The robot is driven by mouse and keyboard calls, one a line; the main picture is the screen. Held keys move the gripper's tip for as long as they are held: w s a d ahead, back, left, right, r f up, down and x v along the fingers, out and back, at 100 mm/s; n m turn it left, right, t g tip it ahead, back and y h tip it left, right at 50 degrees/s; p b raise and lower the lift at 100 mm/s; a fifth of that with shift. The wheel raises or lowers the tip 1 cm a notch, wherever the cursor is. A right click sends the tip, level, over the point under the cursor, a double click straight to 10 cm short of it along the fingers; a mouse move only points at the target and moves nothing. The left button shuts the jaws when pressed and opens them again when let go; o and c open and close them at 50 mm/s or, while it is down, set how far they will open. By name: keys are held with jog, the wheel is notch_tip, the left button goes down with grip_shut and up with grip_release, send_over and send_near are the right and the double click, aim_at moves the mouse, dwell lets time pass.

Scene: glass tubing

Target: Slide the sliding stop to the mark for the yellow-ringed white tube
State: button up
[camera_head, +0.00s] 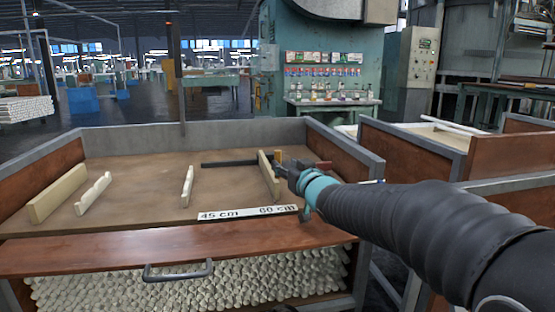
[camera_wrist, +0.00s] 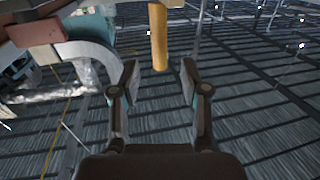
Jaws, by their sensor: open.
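The likely sliding stop is an upright pale wooden board (camera_head: 268,175) on the right of the bench top, by a dark rail (camera_head: 230,163). A white strip (camera_head: 248,213) at the front edge reads 45 cm and 60 cm; the board stands behind its 60 cm end. My gripper (camera_head: 279,167) is just right of the board, partly hidden by my arm. In the wrist view my gripper (camera_wrist: 158,70) is open. A yellowish wooden piece (camera_wrist: 158,38), likely the board's end, shows between and beyond the fingertips; contact cannot be told. No yellow-ringed white tube can be made out.
A long wooden board (camera_head: 58,193), a notched pale support (camera_head: 93,194) and another support (camera_head: 187,186) stand on the left and middle of the bench. Raised walls border it. Many white tubes (camera_head: 190,287) fill the space below. A neighbouring bin (camera_head: 410,150) stands right.

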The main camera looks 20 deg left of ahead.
aim_at(279, 160)
jog(key=shift+x, duration=3.15)
jog(key=shift+c, duration=0.2)
grip_shut()
